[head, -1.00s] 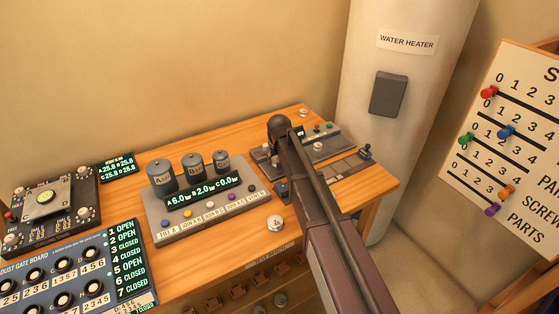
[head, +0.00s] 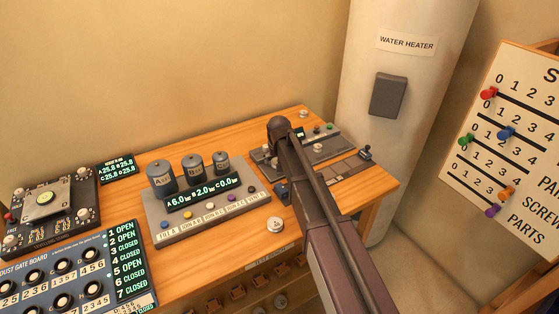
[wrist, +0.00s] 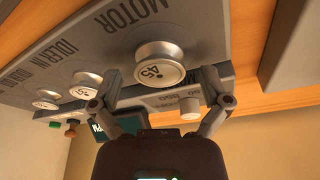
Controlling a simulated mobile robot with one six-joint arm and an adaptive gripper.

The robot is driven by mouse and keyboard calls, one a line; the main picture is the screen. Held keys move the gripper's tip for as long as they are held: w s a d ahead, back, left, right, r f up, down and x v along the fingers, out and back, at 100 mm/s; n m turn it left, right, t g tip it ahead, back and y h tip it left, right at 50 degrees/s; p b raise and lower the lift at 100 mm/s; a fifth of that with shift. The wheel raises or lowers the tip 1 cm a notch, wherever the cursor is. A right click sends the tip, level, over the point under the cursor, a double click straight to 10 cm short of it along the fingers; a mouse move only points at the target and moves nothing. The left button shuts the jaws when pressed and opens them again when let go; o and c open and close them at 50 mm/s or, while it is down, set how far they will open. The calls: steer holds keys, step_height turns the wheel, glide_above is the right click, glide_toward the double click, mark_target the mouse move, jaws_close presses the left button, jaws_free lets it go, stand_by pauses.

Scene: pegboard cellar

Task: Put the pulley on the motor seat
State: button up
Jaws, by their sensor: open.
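A silver pulley (wrist: 160,72) marked 45 sits on a grey board beside the word MOTOR in the wrist view. It covers whatever seat lies under it. My gripper (wrist: 161,84) is open, with one finger on each side of this pulley and a visible gap to it. In the head view my arm hides the gripper and this pulley. Two smaller silver pulleys, a nearer one (wrist: 86,85) and a farther one (wrist: 46,98), sit along the same board by the IDLER lettering. Another small silver disc (head: 275,224) lies loose on the bench.
The grey board (head: 335,148) lies on the wooden bench (head: 235,255), partly behind my arm. A valve console (head: 180,233) with three cylinders stands left of it. The water heater column (head: 385,150) rises behind the bench's right end. A pegged parts chart (head: 520,130) stands farther right.

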steer(key=p+v, duration=1.1)
steer(key=v, duration=0.1)
stand_by(0.5)
steer(key=shift+r, duration=0.1)
stand_by(0.5)
steer(key=s+d+m+g, duration=0.2)
steer(key=s+d+g, duration=0.1)
steer(key=s+d, duration=1.9)
steer(key=shift+s+d+f+h, duration=0.3)
steer(key=shift+s+d+f, duration=0.05)
steer(key=shift+d, duration=0.2)
